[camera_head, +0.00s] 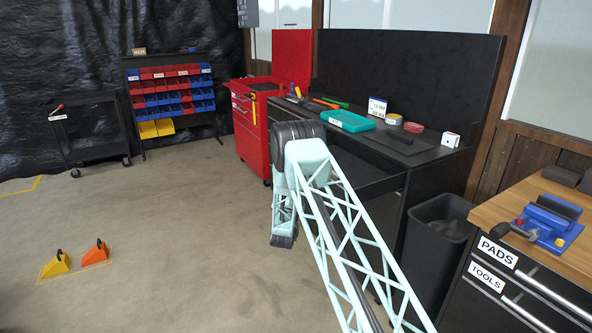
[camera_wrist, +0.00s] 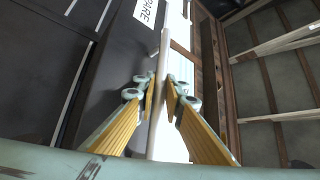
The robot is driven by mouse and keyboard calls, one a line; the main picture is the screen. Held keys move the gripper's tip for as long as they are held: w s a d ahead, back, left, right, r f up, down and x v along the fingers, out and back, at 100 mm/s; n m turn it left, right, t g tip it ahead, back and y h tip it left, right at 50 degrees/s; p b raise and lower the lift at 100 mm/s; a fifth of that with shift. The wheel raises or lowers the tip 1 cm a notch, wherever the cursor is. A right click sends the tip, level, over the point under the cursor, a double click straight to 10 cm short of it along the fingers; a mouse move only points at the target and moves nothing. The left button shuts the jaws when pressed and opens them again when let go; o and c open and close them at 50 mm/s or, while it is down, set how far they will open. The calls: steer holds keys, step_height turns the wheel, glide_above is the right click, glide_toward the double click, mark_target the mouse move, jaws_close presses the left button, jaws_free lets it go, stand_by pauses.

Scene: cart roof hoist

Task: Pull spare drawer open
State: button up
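The spare drawer's dark front shows at the upper middle of the wrist view, with a white label (camera_wrist: 147,12) whose visible letters read "PARE". Its pale bar handle (camera_wrist: 161,60) runs down the middle of that view. My gripper (camera_wrist: 160,92) has its two yellow fingers on either side of the handle, tips close against it. They look shut on the bar. In the head view, a drawer-like dark tray (camera_head: 368,180) juts from the black workbench (camera_head: 445,165) behind my arm. My arm hides the handle and gripper there.
A black bin (camera_head: 437,235) stands right of the bench. A wood-topped cabinet (camera_head: 520,240) with PADS and TOOLS drawers and a blue vise (camera_head: 548,222) is at right. A red tool cabinet (camera_head: 245,135) stands left of the bench. The floor at left is mostly clear.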

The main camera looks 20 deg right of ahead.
steer(key=shift+o, duration=0.5)
steer(key=v, duration=1.2)
steer(key=shift+w+r, duration=0.1)
stand_by(0.4)
